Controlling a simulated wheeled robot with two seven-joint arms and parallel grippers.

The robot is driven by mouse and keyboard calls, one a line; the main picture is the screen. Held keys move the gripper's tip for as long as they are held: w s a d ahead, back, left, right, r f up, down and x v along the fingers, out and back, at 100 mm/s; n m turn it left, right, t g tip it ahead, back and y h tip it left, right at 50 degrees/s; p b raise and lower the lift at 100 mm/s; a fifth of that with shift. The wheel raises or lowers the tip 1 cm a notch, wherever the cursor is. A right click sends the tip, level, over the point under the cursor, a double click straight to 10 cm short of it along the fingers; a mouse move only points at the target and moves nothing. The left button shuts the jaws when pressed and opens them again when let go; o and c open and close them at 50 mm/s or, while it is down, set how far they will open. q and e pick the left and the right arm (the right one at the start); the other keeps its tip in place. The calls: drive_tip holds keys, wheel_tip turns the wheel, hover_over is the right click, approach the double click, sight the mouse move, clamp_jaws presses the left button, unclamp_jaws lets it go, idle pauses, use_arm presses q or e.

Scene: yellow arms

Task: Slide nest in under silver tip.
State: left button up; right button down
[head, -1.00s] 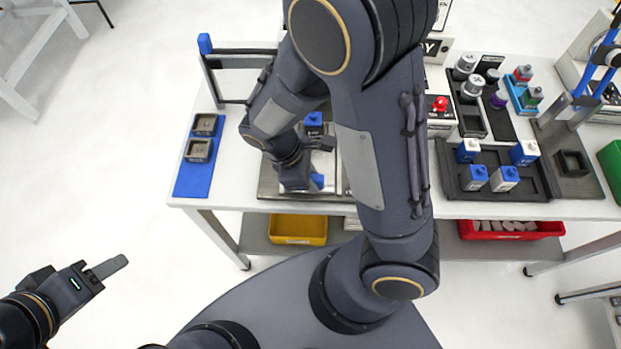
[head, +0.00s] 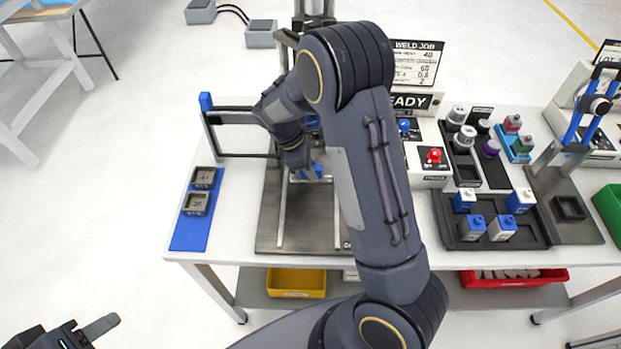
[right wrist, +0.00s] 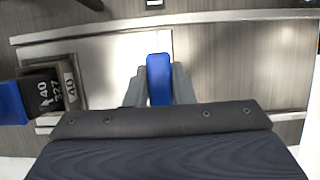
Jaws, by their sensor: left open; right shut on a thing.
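My right gripper (right wrist: 160,84) is shut on the blue handle (right wrist: 159,72) of the sliding nest. The handle also shows in the head view (head: 314,171), beside my right gripper (head: 303,163). The nest's pale plate (right wrist: 108,66) lies between metal rails (right wrist: 220,17). At the left of the wrist view a dark block with printed numbers (right wrist: 45,92) and a blue part (right wrist: 10,103) sits on it. In the head view my right arm hides most of the nest and the silver tip. My left gripper (head: 100,327) is open and empty, low at the left, off the table.
The bare base plate (head: 308,232) shows in front of the handle. A blue mat (head: 190,236) with two dark square pieces is left. A dark tray (head: 530,234) with several blue-white bottles is right. A weld panel with a red button (head: 434,156) stands behind it.

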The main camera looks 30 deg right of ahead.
drive_tip(key=shift+w+d+r, duration=0.15)
drive_tip(key=shift+w, duration=0.1)
drive_tip(key=c, duration=1.6)
unclamp_jaws()
drive_tip(key=o, duration=0.4)
drive_tip(key=shift+w, duration=0.1)
drive_tip(key=shift+c, duration=0.2)
drive_tip(key=shift+r+b, duration=0.35)
drive_tip(key=shift+r, duration=0.1)
drive_tip(key=s+a+r+b, duration=0.2)
drive_tip(key=s+a+r, duration=0.5)
drive_tip(key=s+r, duration=0.5)
drive_tip(key=shift+a+b, duration=0.15)
drive_tip(key=shift+b, duration=0.25)
drive_tip(key=shift+s, duration=0.1)
